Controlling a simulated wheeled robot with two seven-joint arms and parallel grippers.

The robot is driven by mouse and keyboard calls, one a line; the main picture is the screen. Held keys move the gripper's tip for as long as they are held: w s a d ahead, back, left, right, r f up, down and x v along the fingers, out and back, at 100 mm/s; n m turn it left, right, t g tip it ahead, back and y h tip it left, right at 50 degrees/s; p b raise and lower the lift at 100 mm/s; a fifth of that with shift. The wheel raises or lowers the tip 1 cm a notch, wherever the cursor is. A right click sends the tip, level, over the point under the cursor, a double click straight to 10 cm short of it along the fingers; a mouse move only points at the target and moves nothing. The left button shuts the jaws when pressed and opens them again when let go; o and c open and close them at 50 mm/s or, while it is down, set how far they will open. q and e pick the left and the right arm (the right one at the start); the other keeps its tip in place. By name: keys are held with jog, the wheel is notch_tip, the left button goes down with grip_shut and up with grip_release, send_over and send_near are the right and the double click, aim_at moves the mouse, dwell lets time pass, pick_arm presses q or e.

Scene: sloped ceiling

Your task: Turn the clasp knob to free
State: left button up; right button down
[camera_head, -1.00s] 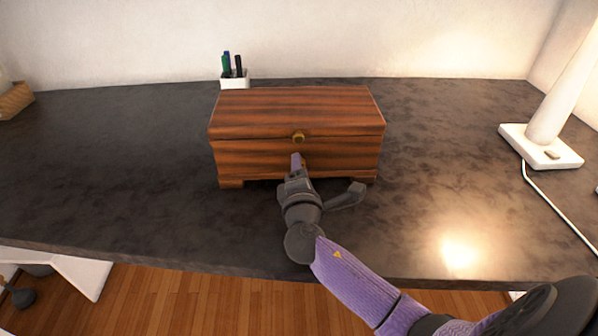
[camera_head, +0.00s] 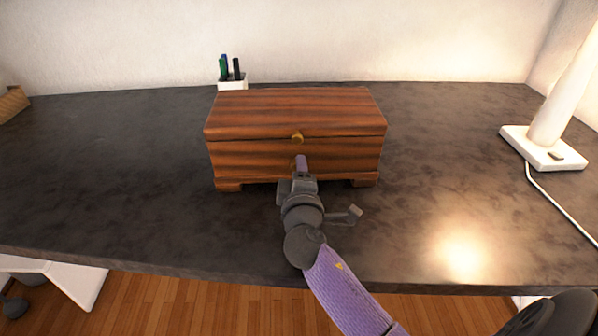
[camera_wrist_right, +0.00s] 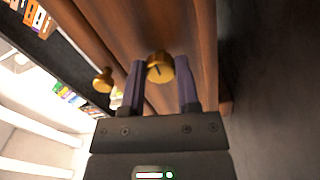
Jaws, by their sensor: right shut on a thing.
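A brown striped wooden chest (camera_head: 240,160) with its lid down stands on the desk. A brass knob (camera_head: 297,137) sits at the lid's front edge; in the wrist view it is at the left, apart from my fingers. My right gripper (camera_head: 301,163) is in front of the chest, below that knob. In the wrist view, my right gripper (camera_wrist_right: 161,82) is shut on a second brass knob, the clasp knob (camera_wrist_right: 160,66), which has a dark line on its face. In the head view my gripper hides this clasp knob. My left gripper is not in view.
The dark desk top (camera_head: 110,170) is clear on both sides of the chest. A white pen holder (camera_head: 232,84) stands behind it. A white lamp (camera_head: 541,150) with a cord is at the right. A wooden object (camera_head: 13,103) is at the far left.

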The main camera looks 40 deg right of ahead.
jog(key=shift+f, duration=0.1)
jog(key=shift+c, duration=1.6)
grip_release()
jog(key=p+v, duration=0.1)
jog(key=v, duration=0.9)
